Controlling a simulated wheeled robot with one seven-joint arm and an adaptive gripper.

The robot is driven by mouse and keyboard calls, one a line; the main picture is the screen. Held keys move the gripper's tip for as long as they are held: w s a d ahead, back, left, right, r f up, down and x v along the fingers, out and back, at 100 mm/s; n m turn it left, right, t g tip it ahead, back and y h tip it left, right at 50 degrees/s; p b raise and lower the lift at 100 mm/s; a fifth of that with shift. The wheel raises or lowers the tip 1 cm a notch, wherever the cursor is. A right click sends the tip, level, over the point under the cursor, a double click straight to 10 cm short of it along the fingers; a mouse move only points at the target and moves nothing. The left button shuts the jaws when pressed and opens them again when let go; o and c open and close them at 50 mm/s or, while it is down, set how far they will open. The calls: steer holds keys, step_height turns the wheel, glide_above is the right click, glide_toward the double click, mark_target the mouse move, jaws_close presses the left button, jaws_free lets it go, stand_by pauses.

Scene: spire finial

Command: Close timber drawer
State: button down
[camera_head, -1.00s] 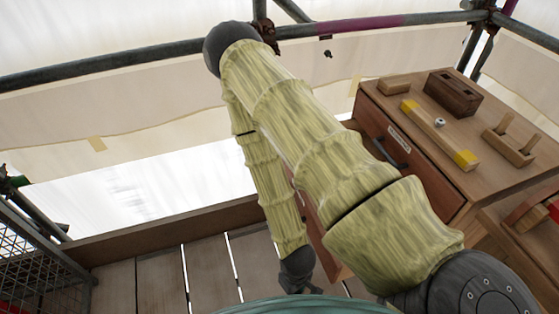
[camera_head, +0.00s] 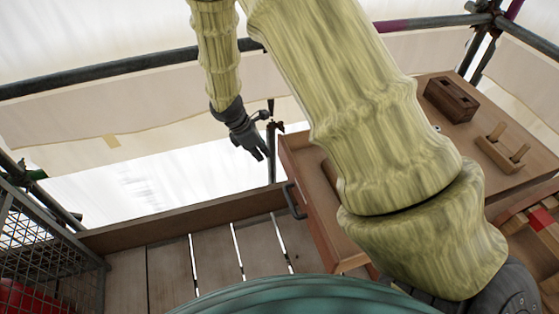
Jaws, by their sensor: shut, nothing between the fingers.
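The timber drawer (camera_head: 311,212) stands pulled out from the wooden cabinet (camera_head: 440,82), with its open top showing part of its inside. Its dark bar handle (camera_head: 292,201) is on the front, facing left. My gripper (camera_head: 262,154) is shut and empty, hanging up and left of the drawer's front in the picture. A gap shows between the fingertips and the drawer. My forearm and upper arm cover much of the drawer's right part and the cabinet front, so how far it is out is partly hidden.
A dark wooden block (camera_head: 452,97) and a wooden piece with two pegs (camera_head: 502,148) lie on the cabinet top. Scaffold tubes (camera_head: 130,72) run behind. A wire mesh cage (camera_head: 50,235) stands at the left. Plank floor (camera_head: 210,262) is clear left of the drawer.

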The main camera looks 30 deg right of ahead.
steer(key=s+d+f+p, duration=0.1)
steer(key=d+f, duration=0.6)
steer(key=f, duration=0.2)
steer(key=shift+s+d+p, duration=0.25)
steer(key=shift+s+p, duration=0.05)
steer(key=shift+s, duration=0.05)
steer(key=shift+d+f, duration=0.1)
stand_by(0.3)
